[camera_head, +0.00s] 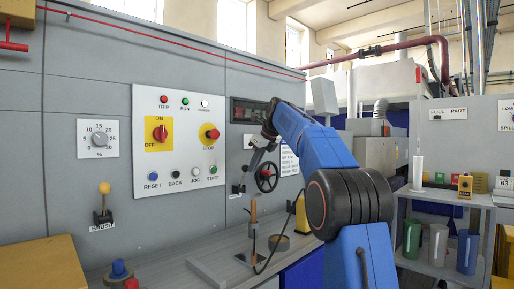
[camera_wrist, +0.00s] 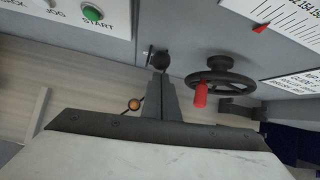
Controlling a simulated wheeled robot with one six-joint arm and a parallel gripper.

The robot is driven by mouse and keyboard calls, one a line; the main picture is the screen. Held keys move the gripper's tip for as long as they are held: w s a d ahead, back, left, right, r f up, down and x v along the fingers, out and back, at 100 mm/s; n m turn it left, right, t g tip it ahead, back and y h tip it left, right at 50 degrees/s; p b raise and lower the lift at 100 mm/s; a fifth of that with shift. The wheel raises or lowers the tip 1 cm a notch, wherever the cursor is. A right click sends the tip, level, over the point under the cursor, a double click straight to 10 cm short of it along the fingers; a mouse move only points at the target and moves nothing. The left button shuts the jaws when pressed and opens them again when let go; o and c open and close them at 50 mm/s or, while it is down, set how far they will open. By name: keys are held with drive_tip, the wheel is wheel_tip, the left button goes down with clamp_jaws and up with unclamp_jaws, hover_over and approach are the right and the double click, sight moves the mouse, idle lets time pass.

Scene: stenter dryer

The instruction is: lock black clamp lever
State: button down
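The black clamp lever (camera_head: 238,189) is a small dark piece on the grey panel, left of the handwheel and above a small white label. In the wrist view its round black knob (camera_wrist: 162,61) shows just beyond my fingertips; whether they touch it I cannot tell. My gripper (camera_wrist: 161,76) has its two grey fingers together, with only a thin line between them and nothing seen held. In the head view my gripper (camera_head: 249,168) is in front of the panel, above and right of the lever. The lever's lower part is hidden behind the fingers in the wrist view.
A black handwheel (camera_head: 266,177) with a red handle (camera_wrist: 200,95) is close on the right. The white button panel (camera_head: 180,143) is to the left. A shelf below holds an upright orange-tipped tool (camera_head: 253,212) with a cable. A cart (camera_head: 447,196) with cups stands at right.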

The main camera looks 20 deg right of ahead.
wheel_tip(320, 180, up, 9)
drive_tip(key=s+d, duration=0.1)
drive_tip(key=s, duration=0.1)
drive_tip(key=shift+d+f, duration=0.15)
drive_tip(key=shift+d, duration=0.2)
idle(0.5)
idle(0.6)
drive_tip(key=s+a+f+n, duration=0.4)
drive_tip(key=s+n, duration=0.1)
drive_tip(key=s, duration=0.3)
drive_tip(key=s+a+f+n+g+h, duration=0.1)
drive_tip(key=s+a+f+n, duration=0.35)
drive_tip(key=s, duration=0.35)
drive_tip(key=s+a+f+n, duration=0.3)
drive_tip(key=s+f+n, duration=0.25)
drive_tip(key=s, duration=0.25)
drive_tip(key=s+a+f+n, duration=0.1)
drive_tip(key=s+f+n, duration=0.6)
drive_tip(key=s+f, duration=0.7)
drive_tip(key=s+a+f+n+g+h, duration=0.1)
drive_tip(key=s+a+f+n, duration=0.1)
drive_tip(key=s+f+n, duration=0.6)
drive_tip(key=s+f, duration=0.6)
drive_tip(key=f, duration=0.4)
drive_tip(key=shift+s+a+f+n, duration=0.25)
drive_tip(key=shift+s+f+n, duration=0.05)
drive_tip(key=shift+s+f, duration=0.1)
